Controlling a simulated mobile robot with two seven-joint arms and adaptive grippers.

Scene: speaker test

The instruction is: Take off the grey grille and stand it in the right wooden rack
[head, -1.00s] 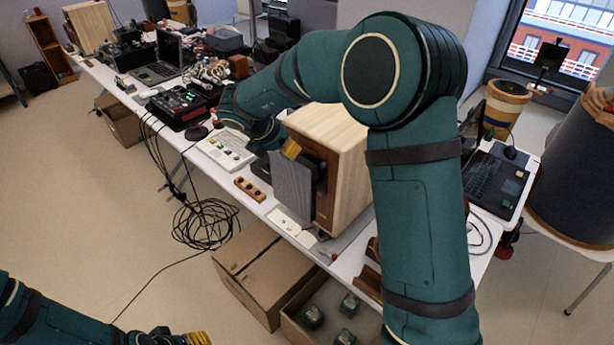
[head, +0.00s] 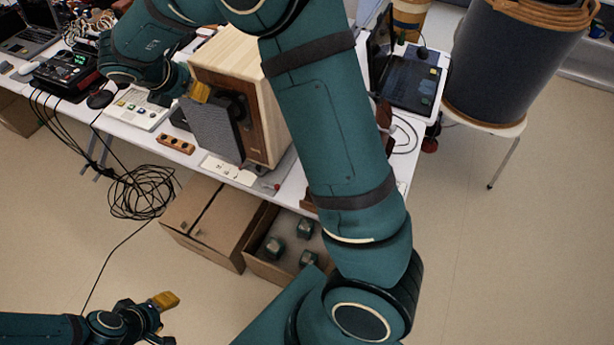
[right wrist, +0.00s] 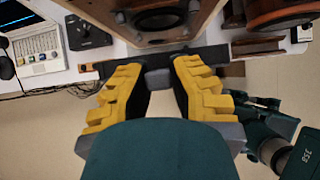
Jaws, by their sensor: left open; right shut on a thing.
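The wooden speaker cabinet (head: 225,57) stands on the white table. The grey grille (head: 212,132) is upright in front of it, with a gap between grille and cabinet front. My right gripper (head: 199,92) is shut on the grille's upper part. In the right wrist view the grille (right wrist: 205,57) shows edge-on as a dark bar between the yellow fingers, with the speaker's round driver (right wrist: 160,18) uncovered behind. A wooden rack (right wrist: 256,46) stands right of the speaker; my arm mostly hides it in the head view. My left gripper (head: 164,320) is open and empty, low over the floor.
A small wooden block with knobs (head: 176,144) and a white card (head: 222,170) lie near the table's front edge (head: 140,128). Cardboard boxes (head: 205,222) stand on the floor below, beside coiled cables (head: 142,190). A laptop (head: 412,80) is at the right.

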